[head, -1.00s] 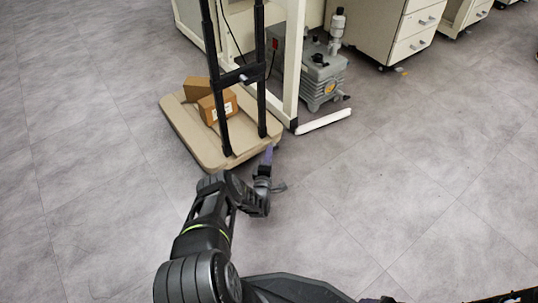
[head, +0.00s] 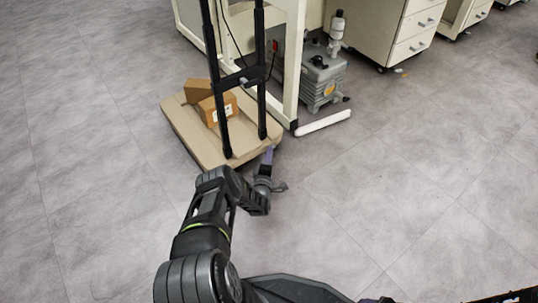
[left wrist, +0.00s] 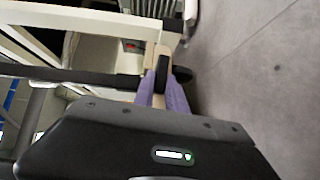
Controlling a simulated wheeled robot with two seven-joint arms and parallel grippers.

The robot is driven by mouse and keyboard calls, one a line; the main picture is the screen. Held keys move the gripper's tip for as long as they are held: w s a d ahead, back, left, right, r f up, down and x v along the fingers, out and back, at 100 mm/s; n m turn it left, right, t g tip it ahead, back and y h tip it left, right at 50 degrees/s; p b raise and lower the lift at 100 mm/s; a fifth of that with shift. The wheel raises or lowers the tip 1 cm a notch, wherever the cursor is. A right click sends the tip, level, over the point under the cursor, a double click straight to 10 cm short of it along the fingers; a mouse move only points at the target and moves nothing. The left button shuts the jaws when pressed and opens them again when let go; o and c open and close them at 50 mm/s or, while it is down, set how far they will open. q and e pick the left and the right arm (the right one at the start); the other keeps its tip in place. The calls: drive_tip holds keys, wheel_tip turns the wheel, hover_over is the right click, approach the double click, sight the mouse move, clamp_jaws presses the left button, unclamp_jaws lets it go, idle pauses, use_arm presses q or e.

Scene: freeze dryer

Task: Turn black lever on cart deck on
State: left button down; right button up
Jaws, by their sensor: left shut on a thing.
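The cart's tan deck (head: 185,132) stands on the floor left of centre in the head view, with a black upright frame (head: 218,100) at its near side. My left gripper (head: 268,157) has purple fingers and is at the deck's near right corner. In the left wrist view, the two purple fingers of my left gripper (left wrist: 162,92) are shut on the black lever (left wrist: 162,70), which shows between them against the tan deck edge. The lever is hidden in the head view. My right gripper is not in view.
Cardboard boxes (head: 214,107) lie on the deck. Behind the cart are a cream bench frame (head: 293,70), a grey pump (head: 322,80) and a drawer cabinet (head: 390,30). A white bar (head: 323,123) lies on the floor. Floor to the left and right is clear.

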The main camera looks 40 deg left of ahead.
sight(273, 144)
use_arm(q)
drive_tip(key=shift+w+r+m+g+p, duration=0.1)
drive_tip(key=shift+r+m+g+p, duration=0.55)
drive_tip(key=shift+p, duration=0.4)
drive_tip(key=shift+w+d+r+m+g+p, duration=0.15)
drive_tip(key=shift+r+m+g+p, duration=0.15)
drive_tip(key=shift+m+g+p, duration=0.25)
drive_tip(key=shift+w+r+m+g+h+p, duration=0.2)
drive_tip(key=shift+m+g+h+p, duration=0.25)
drive_tip(key=shift+g, duration=0.35)
drive_tip(key=m+g+b, duration=0.1)
drive_tip(key=g, duration=0.1)
drive_tip(key=w+m+g+b, duration=0.1)
drive_tip(key=g+b, duration=0.1)
drive_tip(key=w+r+m+g+y+b, duration=0.1)
drive_tip(key=g, duration=0.1)
drive_tip(key=shift+w+d+m, duration=0.2)
drive_tip(key=shift+d+m, duration=0.05)
drive_tip(key=shift+d, duration=0.1)
drive_tip(key=shift+w+d+r+m+g+b, duration=0.1)
drive_tip(key=shift+w+r+m+g+b, duration=0.15)
drive_tip(key=shift+g+b, duration=0.4)
drive_tip(key=shift+w+m+g+y, duration=0.25)
drive_tip(key=shift+m+g, duration=0.2)
drive_tip(key=shift+g, duration=0.3)
drive_tip(key=shift+r, duration=0.1)
